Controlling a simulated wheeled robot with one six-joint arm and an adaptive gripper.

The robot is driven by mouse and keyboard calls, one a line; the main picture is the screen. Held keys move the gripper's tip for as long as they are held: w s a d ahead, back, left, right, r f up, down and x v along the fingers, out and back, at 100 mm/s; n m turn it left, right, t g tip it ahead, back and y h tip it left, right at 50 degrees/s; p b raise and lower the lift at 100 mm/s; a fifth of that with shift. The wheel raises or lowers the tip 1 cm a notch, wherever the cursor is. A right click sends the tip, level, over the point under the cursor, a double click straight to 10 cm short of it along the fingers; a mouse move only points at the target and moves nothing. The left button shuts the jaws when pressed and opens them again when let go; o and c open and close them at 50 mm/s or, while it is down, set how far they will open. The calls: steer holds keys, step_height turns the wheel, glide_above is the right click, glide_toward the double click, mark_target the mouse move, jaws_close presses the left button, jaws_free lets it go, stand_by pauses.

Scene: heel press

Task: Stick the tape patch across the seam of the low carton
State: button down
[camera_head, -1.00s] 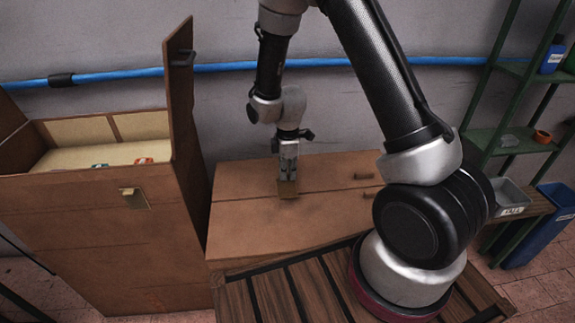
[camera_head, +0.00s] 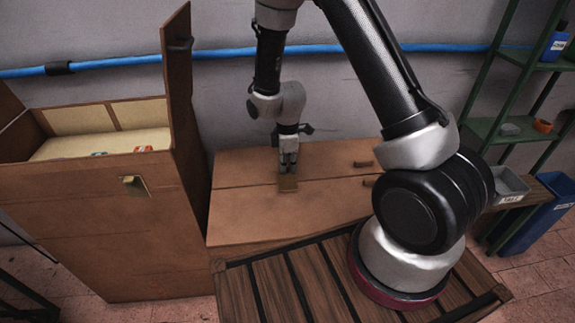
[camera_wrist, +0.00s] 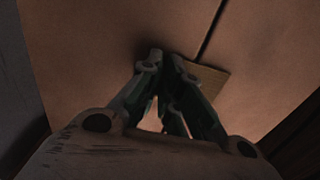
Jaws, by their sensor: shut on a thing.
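The low carton (camera_head: 240,215) is brown, with a dark seam running left to right across its top. The tape patch (camera_head: 288,186) is a small tan-brown square at the carton's seam, under my fingertips. In the wrist view the patch (camera_wrist: 212,80) shows beside my fingers, and the seam runs up to its edge. It looks flat on or very near the top; I cannot tell whether it is stuck. My gripper (camera_head: 288,168) points down and is shut on the patch; the fingers also show in the wrist view (camera_wrist: 165,58) and hide part of it.
A tall open carton (camera_head: 90,220) stands left, with a raised flap (camera_head: 178,100) near my arm. A slatted wooden surface (camera_head: 290,285) lies in front; green shelves (camera_head: 510,100) and a blue bin (camera_head: 535,215) stand right.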

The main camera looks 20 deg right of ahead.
steer(key=shift+f, duration=0.4)
stand_by(1.4)
steer(key=c, duration=1.5)
jaws_free()
steer(key=o, duration=0.4)
steer(key=shift+r, duration=0.1)
steer(key=shift+r, duration=3.4)
